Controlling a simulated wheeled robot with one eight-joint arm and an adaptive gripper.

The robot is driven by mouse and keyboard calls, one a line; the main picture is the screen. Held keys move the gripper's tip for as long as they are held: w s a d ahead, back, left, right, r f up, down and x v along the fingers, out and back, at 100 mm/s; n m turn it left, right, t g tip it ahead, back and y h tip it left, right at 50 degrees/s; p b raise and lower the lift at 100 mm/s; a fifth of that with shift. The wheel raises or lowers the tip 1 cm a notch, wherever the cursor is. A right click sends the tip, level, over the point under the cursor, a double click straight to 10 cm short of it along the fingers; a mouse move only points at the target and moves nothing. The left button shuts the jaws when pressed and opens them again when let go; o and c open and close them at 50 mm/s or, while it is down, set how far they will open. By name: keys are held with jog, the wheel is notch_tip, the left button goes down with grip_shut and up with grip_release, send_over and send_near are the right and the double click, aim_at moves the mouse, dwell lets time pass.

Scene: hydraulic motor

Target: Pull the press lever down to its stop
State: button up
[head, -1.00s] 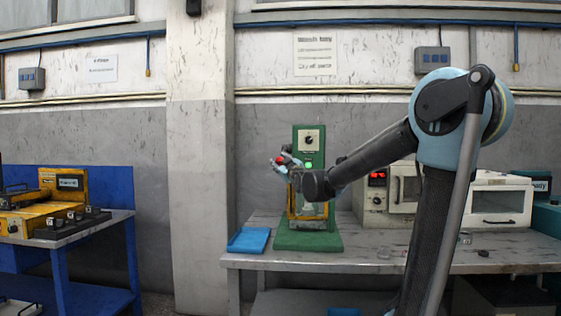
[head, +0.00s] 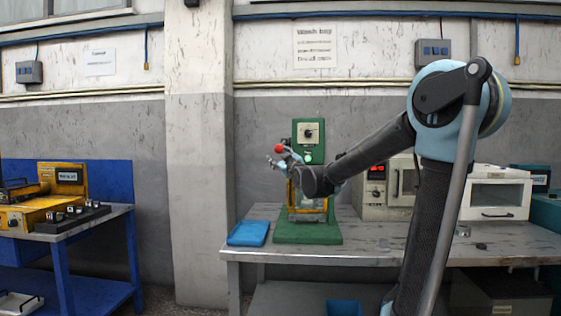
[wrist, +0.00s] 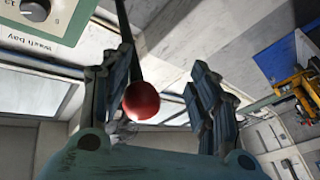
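The green press (head: 308,132) stands on the workbench, with a dial and a lit green lamp on its front. Its lever ends in a red ball knob (head: 279,149), just left of the press's upper part. My gripper (head: 279,161) is at the knob, its fingers spread just below it. In the wrist view the knob (wrist: 141,102) lies between the fingers of my open gripper (wrist: 165,105), close to the left finger, with a clear gap to the right one. Whether it touches the left finger, I cannot tell. The black lever rod (wrist: 129,40) runs up from the knob. My arm covers part of the press.
A blue cloth-like pad (head: 248,233) lies left of the press on the workbench (head: 390,248). A beige oven-like unit (head: 400,188) and a white one (head: 495,192) stand to the right. A blue table (head: 70,225) with yellow equipment stands apart at left.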

jog(key=shift+s, duration=0.1)
jog(key=v, duration=1.1)
jog(key=shift+s+d+f, duration=0.2)
jog(key=shift+s+d, duration=0.05)
jog(key=shift+d, duration=0.1)
jog(key=s+d+f+m+g+h, duration=0.3)
jog(key=s+d+f+h, duration=0.1)
jog(key=d+f, duration=0.5)
jog(key=s+d+f+m+g+h, duration=0.3)
jog(key=d+f, duration=0.3)
jog(key=f, duration=0.5)
jog(key=s+d+f+m+g+h, duration=0.1)
jog(key=s+d+f+g, duration=0.3)
jog(key=s+f, duration=0.5)
jog(key=s+d+f+m+g+h, duration=0.1)
jog(key=s+d+f+m+g, duration=0.3)
jog(key=s+f, duration=0.5)
jog(key=s+d+g, duration=0.1)
jog(key=s, duration=0.6)
jog(key=shift+d+g, duration=0.35)
jog(key=shift+g, duration=0.05)
